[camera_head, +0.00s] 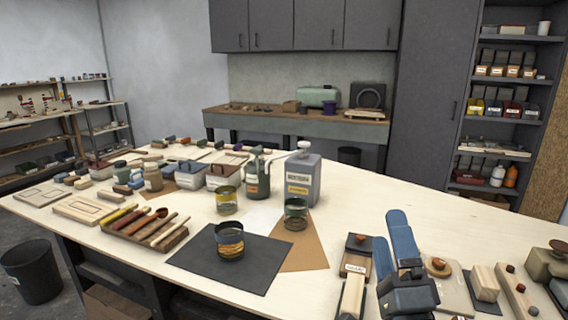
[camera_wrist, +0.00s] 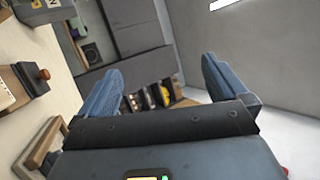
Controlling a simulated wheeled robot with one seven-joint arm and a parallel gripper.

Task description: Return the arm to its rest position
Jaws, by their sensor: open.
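My gripper (camera_head: 393,246) is at the lower right in the head view, above the right part of the plywood table (camera_head: 430,228). Its two blue fingers stand apart with nothing between them. The wrist view shows the same blue fingers (camera_wrist: 162,85) spread wide, with the room's far side and shelves beyond them. The gripper holds nothing. Most of my arm is out of the head view, below its lower edge.
Small wooden blocks and boards, one a knobbed block (camera_head: 356,262), lie close around my gripper. A grey container (camera_head: 301,180), green jar (camera_head: 257,178) and labelled tin (camera_head: 230,240) stand left of it. The table is clearer behind my gripper.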

